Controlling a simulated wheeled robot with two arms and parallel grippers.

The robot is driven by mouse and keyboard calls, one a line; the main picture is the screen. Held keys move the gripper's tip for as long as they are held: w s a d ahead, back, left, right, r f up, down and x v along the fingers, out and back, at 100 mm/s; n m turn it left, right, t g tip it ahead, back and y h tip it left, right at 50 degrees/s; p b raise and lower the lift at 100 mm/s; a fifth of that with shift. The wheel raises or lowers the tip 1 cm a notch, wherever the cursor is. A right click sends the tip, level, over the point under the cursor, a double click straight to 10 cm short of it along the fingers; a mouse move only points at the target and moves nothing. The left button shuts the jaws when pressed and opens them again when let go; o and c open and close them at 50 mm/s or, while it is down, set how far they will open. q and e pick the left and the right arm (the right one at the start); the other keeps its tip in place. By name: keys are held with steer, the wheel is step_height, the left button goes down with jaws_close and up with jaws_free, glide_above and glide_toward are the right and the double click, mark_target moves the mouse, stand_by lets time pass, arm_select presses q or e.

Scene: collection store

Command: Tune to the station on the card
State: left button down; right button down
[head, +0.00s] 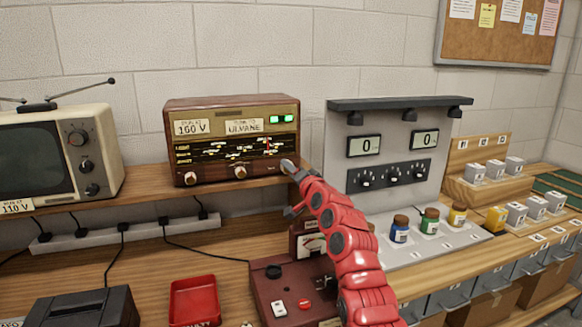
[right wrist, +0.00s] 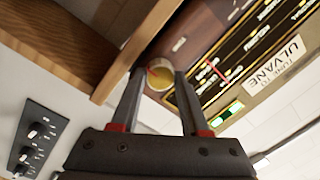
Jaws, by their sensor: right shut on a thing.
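The brown wooden radio (head: 231,104) stands on the shelf against the wall. Its card (head: 244,126) reads "TUNE TO ULVANE"; the card also shows in the right wrist view (right wrist: 280,68). A red pointer (head: 268,147) stands toward the right part of the dark dial; the station names are too small to read. Two green lights (head: 281,119) glow at upper right. My right gripper (head: 287,164) is shut on the radio's right knob (right wrist: 160,76), which the gripper hides in the head view. My left gripper is not in view.
An old television (head: 60,155) stands left of the radio. A grey panel with "0" displays (head: 365,146) and several small bottles is at right. A red instrument box (head: 290,290) and a red tray (head: 195,299) are on the lower bench.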

steer(key=shift+m+p, duration=1.4)
steer(key=shift+m, duration=0.6)
steer(key=shift+f, duration=0.1)
steer(key=shift+c, duration=2)
jaws_free()
steer(key=b+v, duration=0.1)
steer(key=v, duration=1.6)
steer(key=shift+s+f, duration=0.2)
